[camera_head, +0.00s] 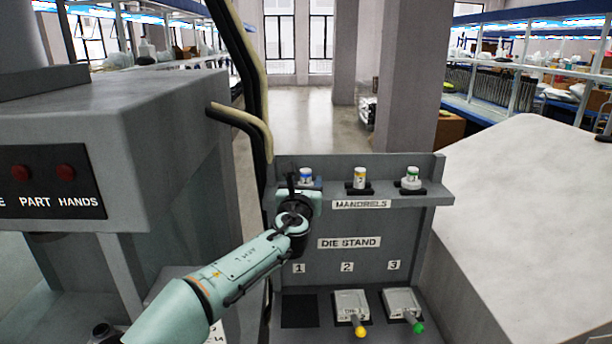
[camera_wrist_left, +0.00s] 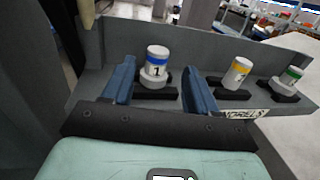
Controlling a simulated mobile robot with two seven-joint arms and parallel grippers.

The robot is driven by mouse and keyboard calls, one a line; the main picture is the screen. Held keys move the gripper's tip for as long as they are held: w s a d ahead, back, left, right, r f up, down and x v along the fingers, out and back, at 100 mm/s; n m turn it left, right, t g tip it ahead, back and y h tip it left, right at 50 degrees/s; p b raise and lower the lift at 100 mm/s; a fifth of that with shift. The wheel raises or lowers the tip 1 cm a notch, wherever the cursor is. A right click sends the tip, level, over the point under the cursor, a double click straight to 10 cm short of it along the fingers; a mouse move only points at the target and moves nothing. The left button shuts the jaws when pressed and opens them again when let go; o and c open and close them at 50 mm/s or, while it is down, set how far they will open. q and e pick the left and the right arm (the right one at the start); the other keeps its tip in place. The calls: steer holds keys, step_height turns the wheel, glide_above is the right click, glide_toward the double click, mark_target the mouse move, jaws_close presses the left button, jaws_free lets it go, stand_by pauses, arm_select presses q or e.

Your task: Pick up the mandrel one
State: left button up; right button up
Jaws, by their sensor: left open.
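Mandrel one is a white cylinder with a blue band and the number 1, upright on a black holder at the left of the shelf. It shows in the head view (camera_head: 307,174) and in the left wrist view (camera_wrist_left: 156,62). My left gripper (camera_head: 298,184) is at the shelf in front of it. In the wrist view the two blue fingers of my left gripper (camera_wrist_left: 156,78) are apart, one on each side of the mandrel's line, with no clear contact. The arm hides part of the mandrel's base in the head view. My right gripper is not in view.
Mandrel two (camera_head: 360,178), yellow-banded, and mandrel three (camera_head: 412,177), green-banded, stand further right on the shelf of the die stand (camera_head: 380,232). Below, slots 2 and 3 hold dies with yellow and green handles; slot 1 (camera_head: 299,311) looks dark and empty. A grey machine stands left.

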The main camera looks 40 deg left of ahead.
mark_target(305, 177)
arm_select(q)
steer(key=p+x, duration=0.2)
steer(key=x, duration=0.3)
steer(key=shift+w+a, duration=0.2)
steer(key=shift+a, duration=0.1)
steer(key=shift+w+f, duration=0.15)
steer(key=shift+s, duration=0.35)
steer(key=c, duration=0.4)
jaws_close()
steer(key=shift+w, duration=0.15)
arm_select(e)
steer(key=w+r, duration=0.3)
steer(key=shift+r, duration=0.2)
